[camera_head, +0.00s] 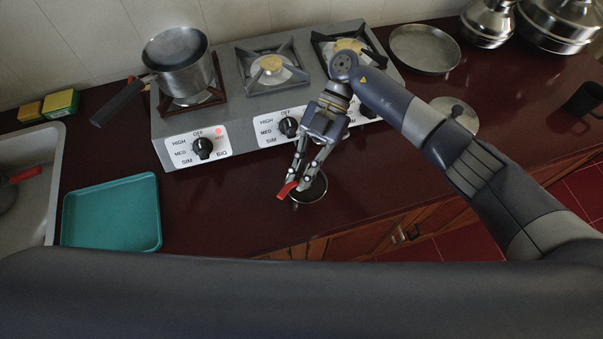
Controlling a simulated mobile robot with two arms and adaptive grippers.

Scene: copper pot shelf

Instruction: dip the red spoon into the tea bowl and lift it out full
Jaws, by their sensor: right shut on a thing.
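My right gripper (296,185) reaches down over the counter in front of the stove, and its fingers are shut on the red spoon (286,190). The spoon's red handle end sticks out to the left of the fingertips. The rest of the spoon is hidden by the fingers or too small to make out. A small dark round bowl with a light rim (311,197), which looks like the tea bowl, stands on the counter at the fingertips. I cannot tell whether the spoon is inside it or above it. My left gripper is not in view.
A stove (240,93) with several burners stands behind, with a saucepan (176,72) on its left burner. A teal tray (112,240) and a sink (50,140) are at the left. A metal pan (425,48) and a lid (462,117) lie right. The counter between tray and bowl is clear.

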